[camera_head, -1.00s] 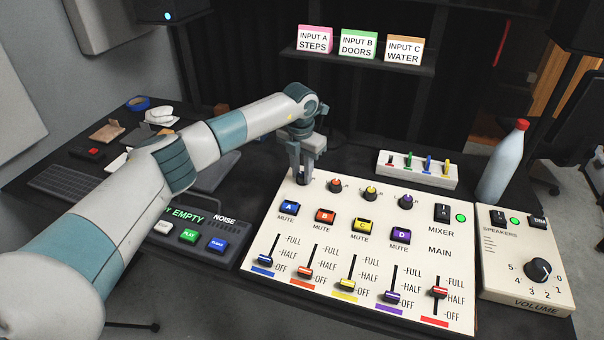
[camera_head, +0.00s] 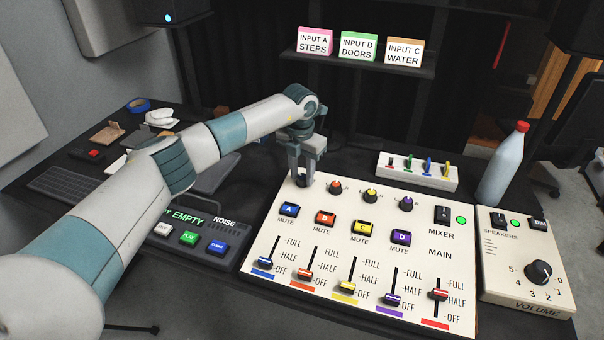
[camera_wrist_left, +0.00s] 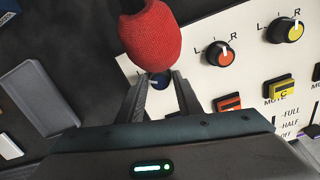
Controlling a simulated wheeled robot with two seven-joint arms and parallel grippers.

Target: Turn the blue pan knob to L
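The blue pan knob (camera_wrist_left: 158,81) sits at the far left of the mixer's knob row in the left wrist view. It is partly hidden, and I cannot read its pointer's direction surely. My left gripper (camera_wrist_left: 161,82) points down at it, open, with one finger on each side. I cannot tell whether the fingers touch it. My right gripper is not in view.
A red foam piece (camera_wrist_left: 150,35) hangs close in the left wrist view, above the blue knob. The orange pan knob (camera_head: 335,187) is just right of the gripper. Mute button A (camera_head: 289,209) lies just below it. A bottle (camera_head: 502,165) stands at the right.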

